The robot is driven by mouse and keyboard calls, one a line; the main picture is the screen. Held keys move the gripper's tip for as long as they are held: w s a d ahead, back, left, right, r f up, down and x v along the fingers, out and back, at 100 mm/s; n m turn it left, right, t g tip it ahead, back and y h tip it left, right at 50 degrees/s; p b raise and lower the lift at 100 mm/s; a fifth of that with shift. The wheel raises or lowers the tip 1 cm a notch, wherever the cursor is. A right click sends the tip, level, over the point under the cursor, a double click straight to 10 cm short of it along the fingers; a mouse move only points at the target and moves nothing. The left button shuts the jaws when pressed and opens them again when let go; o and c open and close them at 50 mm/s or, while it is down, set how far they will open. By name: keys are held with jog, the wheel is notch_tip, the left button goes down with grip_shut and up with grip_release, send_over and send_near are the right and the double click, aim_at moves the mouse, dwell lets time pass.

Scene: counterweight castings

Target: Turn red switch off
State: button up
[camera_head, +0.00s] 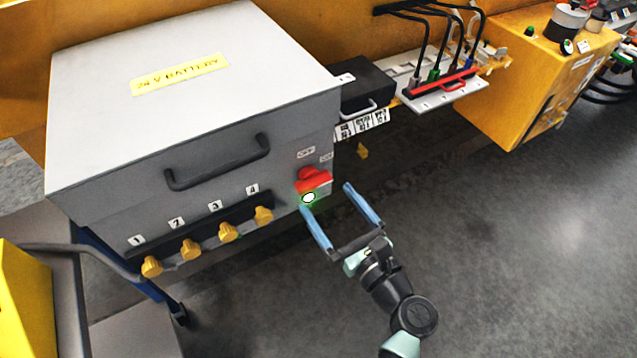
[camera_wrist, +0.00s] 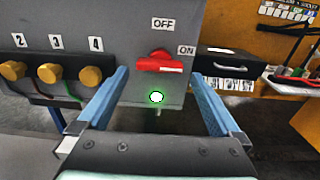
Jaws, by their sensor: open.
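The red switch (camera_head: 313,180) is a rotary handle on the front of the grey battery box (camera_head: 110,210), near its right edge. In the wrist view the red switch (camera_wrist: 160,62) lies roughly horizontal, with its right end towards the ON label (camera_wrist: 187,50); the OFF label (camera_wrist: 163,23) is above it. A green-ringed white light (camera_wrist: 156,97) is below the switch. My gripper (camera_head: 333,199) is open and empty in front of the box. In the wrist view my gripper's blue fingers (camera_wrist: 158,92) stand either side of the switch, apart from it.
Yellow knobs (camera_head: 227,232) numbered 1 to 4 run along the box front, left of the switch. A black handle (camera_head: 218,165) sticks out above them. A black case (camera_head: 365,88) and an orange cabinet (camera_head: 540,75) are to the right. The floor on the right is clear.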

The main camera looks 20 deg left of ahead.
aim_at(317, 186)
jog(key=x, duration=0.5)
jog(key=shift+d, duration=0.1)
jog(key=c, duration=1.1)
jog(key=shift+o, duration=0.2)
